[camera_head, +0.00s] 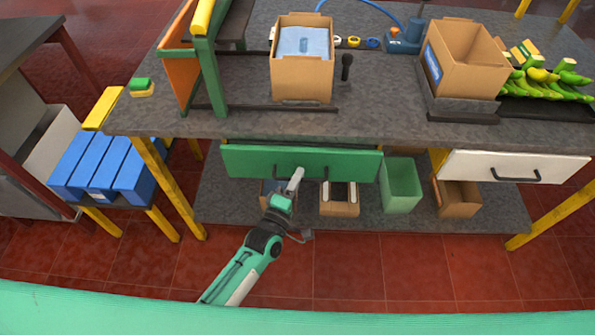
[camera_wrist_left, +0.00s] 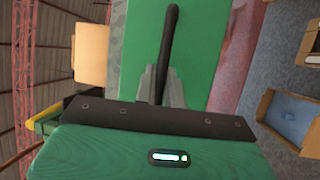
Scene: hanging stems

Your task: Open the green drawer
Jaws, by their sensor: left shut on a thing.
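The green drawer (camera_head: 240,162) is under the grey workbench (camera_head: 390,97), left of its middle. Its front stands close to the bench edge, and how far it is out cannot be told. My left gripper (camera_head: 297,174) reaches up from below to the drawer front. In the left wrist view, its two grey fingers (camera_wrist_left: 160,88) are shut on the dark bar handle (camera_wrist_left: 169,50), with the green drawer front (camera_wrist_left: 199,50) behind. My right gripper is not in view.
A white drawer (camera_head: 475,165) is at the right under the bench. Below, on the lower shelf, stand a green bin (camera_head: 400,185) and cardboard boxes (camera_head: 340,205). The red floor in front is clear.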

